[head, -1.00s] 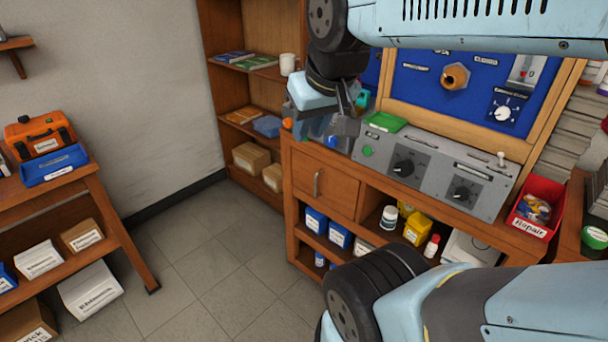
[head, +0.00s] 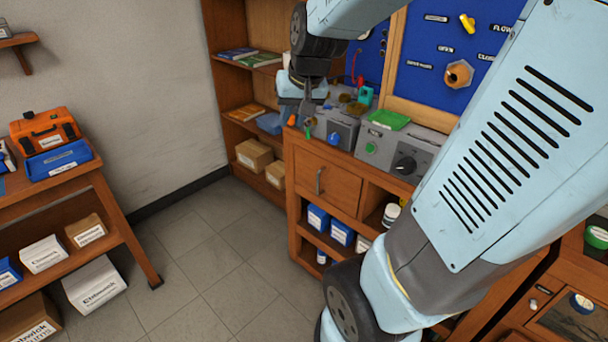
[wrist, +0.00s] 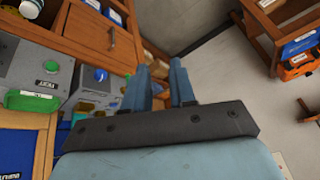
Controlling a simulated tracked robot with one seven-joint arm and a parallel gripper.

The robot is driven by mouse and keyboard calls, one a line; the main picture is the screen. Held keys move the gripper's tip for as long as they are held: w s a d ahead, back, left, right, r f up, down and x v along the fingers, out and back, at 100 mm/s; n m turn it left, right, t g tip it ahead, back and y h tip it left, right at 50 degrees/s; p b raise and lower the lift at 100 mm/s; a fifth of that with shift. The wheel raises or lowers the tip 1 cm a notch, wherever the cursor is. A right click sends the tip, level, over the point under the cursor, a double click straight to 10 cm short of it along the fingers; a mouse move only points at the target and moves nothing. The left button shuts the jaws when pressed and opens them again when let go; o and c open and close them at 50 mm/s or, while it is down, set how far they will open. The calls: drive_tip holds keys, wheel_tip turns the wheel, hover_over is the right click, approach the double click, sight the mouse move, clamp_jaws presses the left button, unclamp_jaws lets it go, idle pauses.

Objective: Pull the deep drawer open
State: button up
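A square wooden front with an upright metal handle (head: 318,181), which I take to be the deep drawer (head: 342,190), sits flush and closed at the left of the workbench. It also shows in the wrist view (wrist: 82,42), with its handle (wrist: 111,38) on its right side. My gripper (head: 308,118) hangs above the bench's left end, above and slightly left of the handle. In the wrist view, the two fingers of my gripper (wrist: 160,72) stand apart with nothing between them. It is open and does not touch the handle.
Grey control boxes (head: 372,145) with knobs and a green item (head: 389,119) stand on the bench top near my gripper. Open shelves with blue boxes (head: 341,233) lie below the drawer. A shelf (head: 225,110) stands behind left. The tiled floor (head: 215,255) before the drawer is clear.

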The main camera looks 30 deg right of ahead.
drive_tip(key=w+d+f+m, duration=0.3)
drive_tip(key=w+d+f, duration=0.3)
drive_tip(key=w+f, duration=0.5)
drive_tip(key=m+g+h, duration=0.2)
drive_tip(key=h, duration=0.1)
approach(318, 179)
drive_tip(key=x, duration=1.2)
drive_tip(key=shift+c, duration=0.2)
clamp_jaws()
